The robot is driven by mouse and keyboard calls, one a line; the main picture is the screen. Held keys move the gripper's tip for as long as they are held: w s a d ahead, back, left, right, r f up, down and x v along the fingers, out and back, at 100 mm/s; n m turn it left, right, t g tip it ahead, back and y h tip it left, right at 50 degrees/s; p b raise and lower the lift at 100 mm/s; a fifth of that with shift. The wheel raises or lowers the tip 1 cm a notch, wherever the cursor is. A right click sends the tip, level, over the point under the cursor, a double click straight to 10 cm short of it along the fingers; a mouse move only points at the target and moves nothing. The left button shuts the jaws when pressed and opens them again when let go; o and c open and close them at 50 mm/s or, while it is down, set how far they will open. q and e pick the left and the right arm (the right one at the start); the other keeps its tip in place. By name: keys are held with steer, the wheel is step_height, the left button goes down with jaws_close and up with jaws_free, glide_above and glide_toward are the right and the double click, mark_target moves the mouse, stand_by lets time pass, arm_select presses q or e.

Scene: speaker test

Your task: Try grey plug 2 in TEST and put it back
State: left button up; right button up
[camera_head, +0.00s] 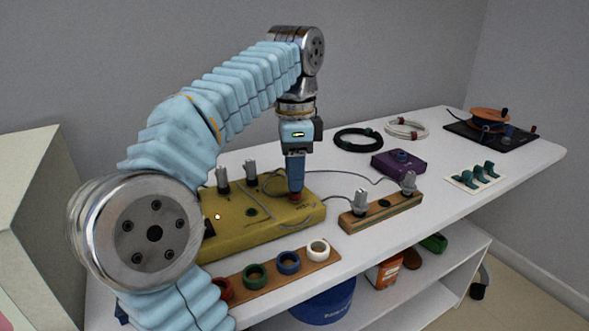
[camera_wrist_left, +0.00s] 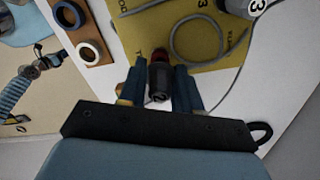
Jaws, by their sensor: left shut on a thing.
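The yellow box (camera_head: 235,232) stands on the white table with two grey plugs (camera_head: 222,178) upright at its back left. My left gripper (camera_head: 296,190) points straight down over the right part of this box. In the left wrist view its fingers (camera_wrist_left: 160,88) are shut on grey plug 2 (camera_wrist_left: 159,82), which bears a "2". A red socket (camera_wrist_left: 160,56) on the yellow box is right at the plug's far end; I cannot tell how deep the plug sits. Another grey plug (camera_wrist_left: 236,5), marked 3, shows at the top edge.
A wooden block (camera_head: 352,224) with two grey plugs (camera_head: 361,201) stands right of the box, cables trailing. A wooden strip (camera_head: 270,281) with coloured rings lies in front. A purple box (camera_head: 398,166), cable coils (camera_head: 358,140) and a reel (camera_head: 490,118) are farther back.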

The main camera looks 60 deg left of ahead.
arm_select(q)
steer(key=shift+f+b, duration=0.6)
steer(key=shift+f, duration=0.3)
steer(key=o, duration=1.2)
steer(key=shift+c, duration=0.2)
step_height(320, 180, up, 6)
steer(key=p, duration=0.5)
steer(key=shift+f+p, duration=0.2)
steer(key=shift+p, duration=0.2)
steer(key=shift+r+p, duration=1.05)
